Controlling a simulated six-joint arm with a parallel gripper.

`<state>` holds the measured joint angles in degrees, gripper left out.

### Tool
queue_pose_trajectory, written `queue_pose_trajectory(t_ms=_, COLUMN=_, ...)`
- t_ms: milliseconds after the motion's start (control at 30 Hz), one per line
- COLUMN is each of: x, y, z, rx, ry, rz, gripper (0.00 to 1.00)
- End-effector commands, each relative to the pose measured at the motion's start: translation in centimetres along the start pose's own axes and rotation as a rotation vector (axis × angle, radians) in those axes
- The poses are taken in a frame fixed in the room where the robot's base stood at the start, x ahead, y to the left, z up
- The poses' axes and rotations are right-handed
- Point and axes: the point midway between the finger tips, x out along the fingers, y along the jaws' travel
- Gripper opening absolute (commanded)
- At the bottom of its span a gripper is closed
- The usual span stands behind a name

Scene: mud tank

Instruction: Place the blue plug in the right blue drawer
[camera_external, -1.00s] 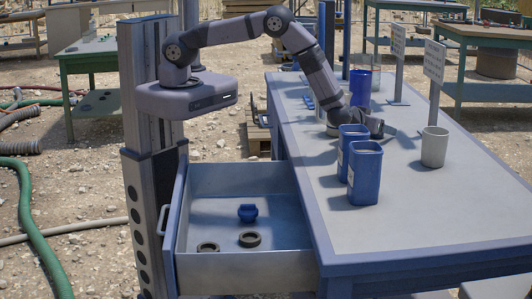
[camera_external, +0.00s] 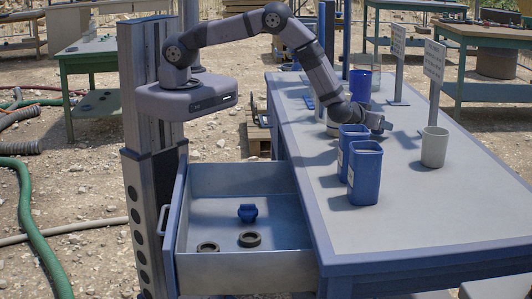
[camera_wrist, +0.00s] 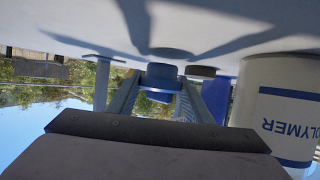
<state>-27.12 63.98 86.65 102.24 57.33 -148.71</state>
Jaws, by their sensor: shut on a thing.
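The blue drawer (camera_external: 243,271) under the left side of the workbench is pulled open. A blue plug-like piece (camera_external: 247,212) lies inside it, with two dark rings (camera_external: 249,239) in front. My gripper (camera_external: 378,122) is low over the bench top, behind two blue containers. In the wrist view, my gripper (camera_wrist: 159,98) is shut on a blue piece (camera_wrist: 161,74), apparently a blue plug, between its two fingers. The external view does not show this held piece clearly.
Two blue containers (camera_external: 365,176) stand close in front of my gripper. A light cup (camera_external: 434,149) stands to its right, and a sign on a post (camera_external: 434,65) behind. The wrist view, upside down, shows a white "POLYMER" container (camera_wrist: 282,112). The bench front (camera_external: 420,220) is clear.

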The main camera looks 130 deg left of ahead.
Motion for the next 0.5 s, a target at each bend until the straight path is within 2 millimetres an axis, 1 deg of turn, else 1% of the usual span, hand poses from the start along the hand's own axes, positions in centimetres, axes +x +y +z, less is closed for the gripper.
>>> queue_pose_trajectory(t_ms=500, x=-2.2, y=0.0, z=-5.3, rx=-0.004, ry=0.002, rz=0.001, gripper=0.20)
